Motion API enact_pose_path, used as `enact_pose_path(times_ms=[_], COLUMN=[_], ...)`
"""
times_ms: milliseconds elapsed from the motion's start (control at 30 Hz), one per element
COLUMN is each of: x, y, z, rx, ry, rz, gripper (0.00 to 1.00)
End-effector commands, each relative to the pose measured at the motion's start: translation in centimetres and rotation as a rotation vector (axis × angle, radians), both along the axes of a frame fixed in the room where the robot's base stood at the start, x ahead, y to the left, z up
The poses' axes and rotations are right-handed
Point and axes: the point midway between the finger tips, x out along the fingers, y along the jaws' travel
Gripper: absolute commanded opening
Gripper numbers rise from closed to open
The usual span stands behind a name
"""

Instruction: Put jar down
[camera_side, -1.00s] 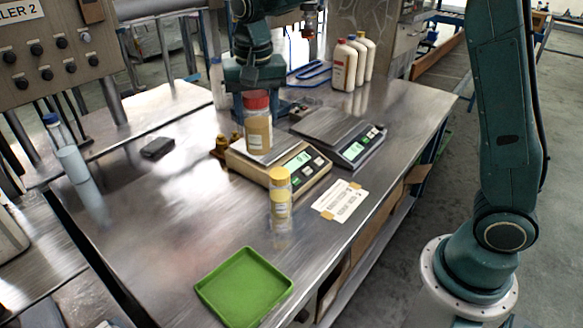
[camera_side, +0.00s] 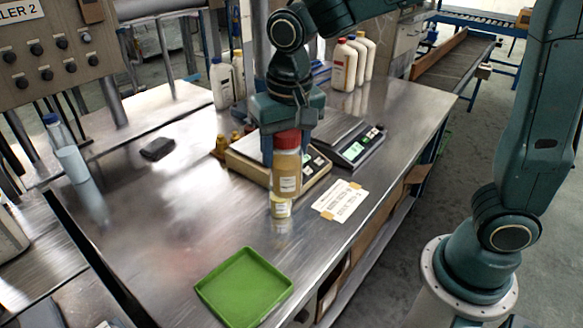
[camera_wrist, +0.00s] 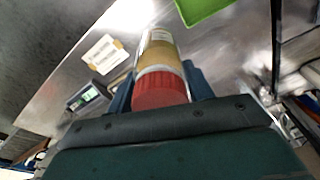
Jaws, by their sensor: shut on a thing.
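The jar (camera_side: 287,172) has a red lid, a pale label and amber contents. My gripper (camera_side: 287,142) is shut on it near the lid and holds it upright. In the wrist view the jar (camera_wrist: 160,62) sits between the two fingers of my gripper (camera_wrist: 160,88). I cannot tell the exact gap between the two. The green tray (camera_side: 215,293) lies empty at the table's front, and shows at the top of the wrist view (camera_wrist: 200,10).
A tan scale (camera_side: 245,167) and a grey scale (camera_side: 352,153) stand behind the jar. A taped paper card (camera_side: 341,201) lies to the right. White bottles (camera_side: 345,65) stand at the back. A dark block (camera_side: 157,149) lies left. The table between block and tray is clear.

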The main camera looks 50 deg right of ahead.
Motion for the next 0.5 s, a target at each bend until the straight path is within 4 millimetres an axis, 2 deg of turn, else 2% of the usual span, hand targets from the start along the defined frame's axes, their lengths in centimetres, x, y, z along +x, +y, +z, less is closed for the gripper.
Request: enact_pose_path(times_ms=[167,500], x=[0.0,-0.1], y=[0.0,-0.1], z=[-2.0,-8.3], rx=[-0.002,-0.002], ry=[0.005,0.006], rz=[-0.001,-0.002], gripper=[0.05,0.05])
